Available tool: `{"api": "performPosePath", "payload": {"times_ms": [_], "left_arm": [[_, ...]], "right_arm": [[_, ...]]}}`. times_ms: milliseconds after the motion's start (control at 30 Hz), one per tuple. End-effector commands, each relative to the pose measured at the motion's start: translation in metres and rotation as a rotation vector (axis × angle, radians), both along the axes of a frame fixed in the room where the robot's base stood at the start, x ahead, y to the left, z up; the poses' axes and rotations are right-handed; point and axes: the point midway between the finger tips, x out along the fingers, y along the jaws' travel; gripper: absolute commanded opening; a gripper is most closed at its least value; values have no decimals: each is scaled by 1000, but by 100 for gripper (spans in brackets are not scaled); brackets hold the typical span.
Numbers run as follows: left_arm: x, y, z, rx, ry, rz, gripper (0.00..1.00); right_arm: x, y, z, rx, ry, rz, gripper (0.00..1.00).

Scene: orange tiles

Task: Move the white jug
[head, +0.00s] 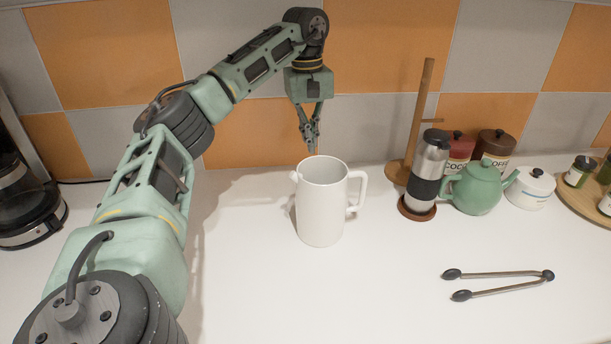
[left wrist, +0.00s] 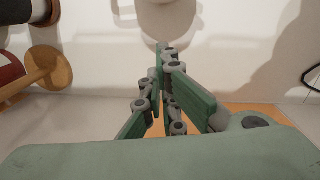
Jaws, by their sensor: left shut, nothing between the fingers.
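The white jug (head: 322,205) stands upright on the white counter, with its handle to the right and its spout to the left. My left gripper (head: 313,150) is above and just behind the jug's rim, pointing down, with its fingers shut and nothing between them. In the left wrist view my left gripper (left wrist: 165,50) shows with its fingertips together, and part of the white jug (left wrist: 168,18) shows at the top edge. I cannot tell whether the fingertips touch the jug. My right gripper is not in view.
To the right stand a wooden holder (head: 425,120), a steel and black flask (head: 428,165), a green teapot (head: 477,188) and several canisters. Tongs (head: 500,274) lie at the front right. A coffee maker (head: 25,190) stands far left. The counter around the jug's front is clear.

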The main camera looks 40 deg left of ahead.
Motion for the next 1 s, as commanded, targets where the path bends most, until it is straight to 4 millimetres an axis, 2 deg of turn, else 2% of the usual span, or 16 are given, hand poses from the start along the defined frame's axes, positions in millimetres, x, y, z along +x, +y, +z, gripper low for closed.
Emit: {"api": "performPosePath", "payload": {"times_ms": [100, 267, 667, 1000], "left_arm": [[0, -2, -1, 51, 15, -93, 0], [0, -2, -16, 60, 21, -113, 0], [-1, -3, -100, 56, 22, -109, 0], [-21, -30, -99, 55, 17, -109, 0]], "right_arm": [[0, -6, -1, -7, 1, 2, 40], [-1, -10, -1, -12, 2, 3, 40], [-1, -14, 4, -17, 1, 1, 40], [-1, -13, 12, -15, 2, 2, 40]]}}
